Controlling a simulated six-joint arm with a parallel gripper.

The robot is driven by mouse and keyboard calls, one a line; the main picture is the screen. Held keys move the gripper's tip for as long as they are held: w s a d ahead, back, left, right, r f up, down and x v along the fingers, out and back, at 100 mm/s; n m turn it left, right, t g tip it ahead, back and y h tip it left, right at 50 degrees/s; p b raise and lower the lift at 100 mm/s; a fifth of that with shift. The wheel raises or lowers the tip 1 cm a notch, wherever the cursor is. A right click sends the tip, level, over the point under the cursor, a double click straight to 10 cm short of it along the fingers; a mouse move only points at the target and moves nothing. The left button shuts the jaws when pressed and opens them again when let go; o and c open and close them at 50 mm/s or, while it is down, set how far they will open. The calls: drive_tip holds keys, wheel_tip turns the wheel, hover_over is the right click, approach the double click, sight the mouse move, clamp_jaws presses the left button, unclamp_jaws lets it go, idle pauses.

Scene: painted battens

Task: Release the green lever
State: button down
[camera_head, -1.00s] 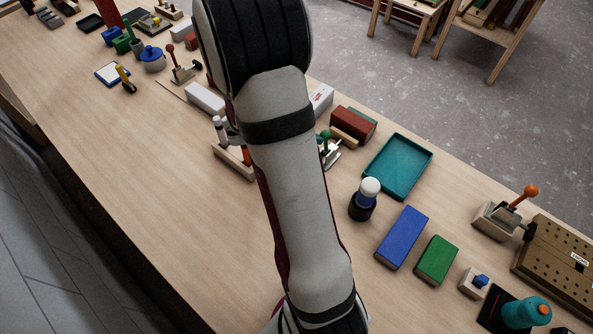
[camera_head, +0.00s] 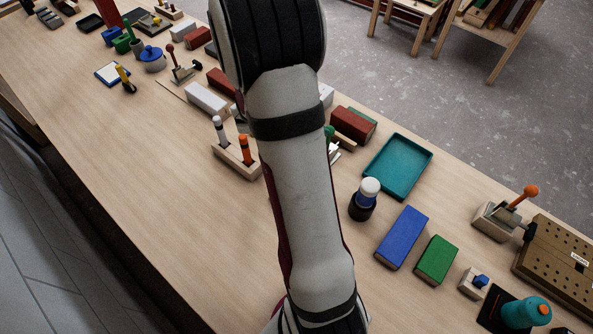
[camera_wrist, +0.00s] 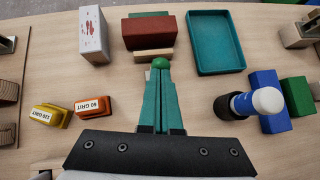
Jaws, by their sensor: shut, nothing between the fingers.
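The green lever's round knob (camera_wrist: 160,63) shows in the wrist view at the tips of my fingers, and its shaft is hidden behind them. In the head view the knob (camera_head: 329,131) peeks out at the right edge of my arm, with part of a pale metal base (camera_head: 334,153) below it. My gripper (camera_wrist: 161,74) is shut, its teal fingers together and pointing at the knob. I cannot tell whether the fingertips touch it. My gripper is hidden behind my arm in the head view.
A dark red block (camera_wrist: 149,33) and teal tray (camera_wrist: 216,42) lie beyond the lever, with a white box (camera_wrist: 93,34) to the left. Yellow (camera_wrist: 50,116) and orange (camera_wrist: 94,106) grit blocks lie left of my fingers. A white-topped bottle (camera_wrist: 265,101) stands right.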

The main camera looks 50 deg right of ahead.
drive_tip(key=shift+a, duration=0.1)
drive_tip(key=d+r+v, duration=0.1)
drive_tip(key=v, duration=2.2)
drive_tip(key=shift+d, duration=0.15)
